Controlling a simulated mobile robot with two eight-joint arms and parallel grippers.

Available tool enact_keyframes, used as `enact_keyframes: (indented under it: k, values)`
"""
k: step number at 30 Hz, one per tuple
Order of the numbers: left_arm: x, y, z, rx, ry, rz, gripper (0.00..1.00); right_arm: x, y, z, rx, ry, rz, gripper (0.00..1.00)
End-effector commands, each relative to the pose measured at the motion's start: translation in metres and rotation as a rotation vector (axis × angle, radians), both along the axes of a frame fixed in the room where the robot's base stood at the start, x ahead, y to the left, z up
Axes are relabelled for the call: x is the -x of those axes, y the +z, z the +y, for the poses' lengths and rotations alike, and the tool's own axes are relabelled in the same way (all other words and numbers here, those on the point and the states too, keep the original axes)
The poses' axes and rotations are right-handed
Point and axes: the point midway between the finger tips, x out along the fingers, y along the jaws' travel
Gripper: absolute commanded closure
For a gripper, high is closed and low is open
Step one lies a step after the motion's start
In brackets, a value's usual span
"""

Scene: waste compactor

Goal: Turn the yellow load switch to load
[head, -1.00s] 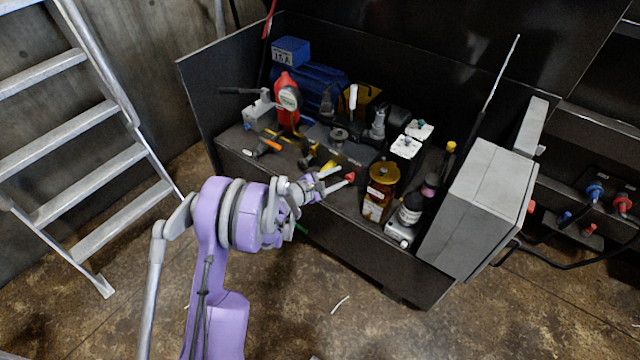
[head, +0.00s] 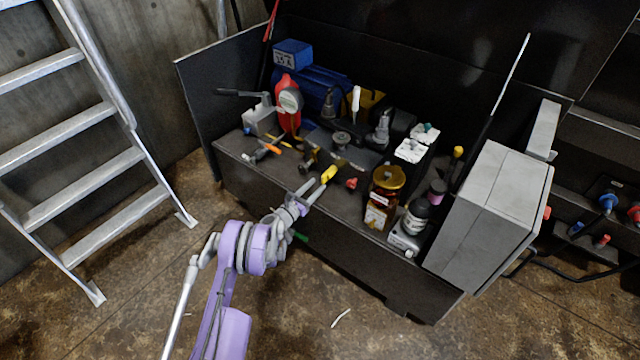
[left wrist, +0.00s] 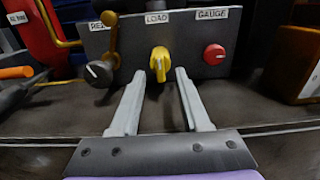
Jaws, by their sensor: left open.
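The yellow load switch (left wrist: 160,62) is a knob on the front of a dark panel (left wrist: 185,28), under the label LOAD (left wrist: 157,18). Its grip stands about upright in the left wrist view. In the head view the switch (head: 329,174) is just beyond my left fingertips. My left gripper (left wrist: 154,72) is open, its two fingers on either side of the switch in the picture; I cannot tell whether they touch it. It also shows in the head view (head: 308,190). My right gripper is not in view.
A red knob (left wrist: 214,54) under GAUGE is right of the switch, and a black knob (left wrist: 99,73) with a brass lever (left wrist: 111,40) is left. An amber bottle (head: 384,190) stands to the right on the bench. A ladder (head: 95,150) stands at the left.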

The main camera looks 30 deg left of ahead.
Motion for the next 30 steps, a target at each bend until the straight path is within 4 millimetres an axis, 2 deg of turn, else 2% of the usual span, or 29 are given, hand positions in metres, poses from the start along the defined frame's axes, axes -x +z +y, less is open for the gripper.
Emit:
enact_keyframes:
  k: [3, 6, 17, 24, 25, 30]
  values:
    - [-0.017, -0.001, -0.002, 0.0, 0.0, 0.0, 0.54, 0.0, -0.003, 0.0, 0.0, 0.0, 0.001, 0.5]
    - [-0.026, 0.0, -0.003, -0.001, -0.001, 0.0, 0.54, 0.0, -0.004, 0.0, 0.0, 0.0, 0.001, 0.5]
    - [-0.03, 0.001, -0.003, -0.002, 0.0, 0.0, 0.54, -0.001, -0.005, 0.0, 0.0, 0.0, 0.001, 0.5]
    - [-0.03, 0.001, -0.003, -0.002, 0.0, 0.0, 0.97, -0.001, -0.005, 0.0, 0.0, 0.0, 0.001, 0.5]
    - [-0.03, 0.001, -0.003, -0.002, 0.0, 0.0, 1.0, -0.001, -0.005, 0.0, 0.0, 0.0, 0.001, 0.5]
    - [-0.03, 0.0, -0.003, -0.002, 0.0, 0.0, 1.0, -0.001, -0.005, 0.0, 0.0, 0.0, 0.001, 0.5]
